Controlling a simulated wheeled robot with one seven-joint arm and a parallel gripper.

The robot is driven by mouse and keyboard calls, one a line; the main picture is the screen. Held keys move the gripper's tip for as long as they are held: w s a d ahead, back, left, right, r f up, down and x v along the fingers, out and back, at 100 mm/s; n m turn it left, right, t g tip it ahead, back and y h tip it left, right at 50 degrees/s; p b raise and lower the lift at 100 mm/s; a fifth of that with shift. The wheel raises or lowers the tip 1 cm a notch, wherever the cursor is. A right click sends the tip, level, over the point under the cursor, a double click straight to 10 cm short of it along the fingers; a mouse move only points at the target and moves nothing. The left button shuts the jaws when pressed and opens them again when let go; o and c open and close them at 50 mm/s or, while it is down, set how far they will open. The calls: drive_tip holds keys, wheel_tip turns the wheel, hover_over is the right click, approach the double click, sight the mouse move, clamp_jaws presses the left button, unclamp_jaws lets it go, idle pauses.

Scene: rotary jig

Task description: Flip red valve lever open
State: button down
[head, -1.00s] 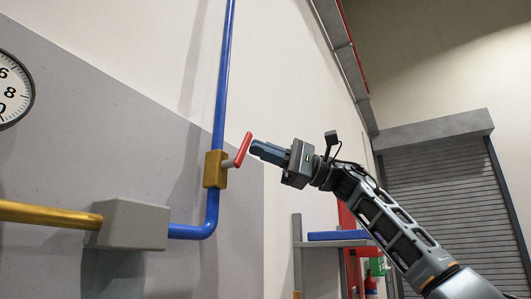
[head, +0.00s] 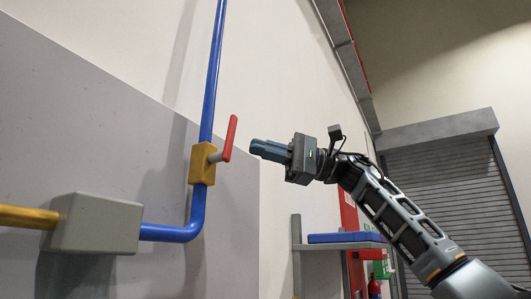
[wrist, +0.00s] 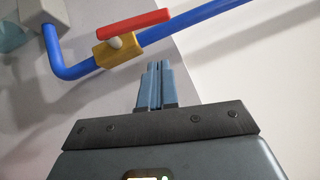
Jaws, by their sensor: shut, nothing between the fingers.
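The red valve lever (head: 230,138) stands on a short pale stem on the yellow valve body (head: 202,164). The valve body sits on the vertical blue pipe (head: 208,105). The lever points up, roughly along the pipe. My gripper (head: 252,147) is shut and empty, just right of the lever in the head view, with a small gap seeming to separate them. In the wrist view the red lever (wrist: 134,24) and yellow valve body (wrist: 119,47) lie beyond the shut fingertips (wrist: 157,64). The fingers appear clear of the lever there.
A grey box (head: 97,223) joins the blue pipe to a yellow pipe (head: 28,217) at lower left. A shelf with a blue item (head: 345,237) is behind my arm. A red extinguisher (head: 374,288) and a roller shutter (head: 450,200) are farther right.

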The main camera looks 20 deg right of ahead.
drive_tip(key=b+v, duration=0.1)
drive_tip(key=v, duration=0.9)
idle(0.4)
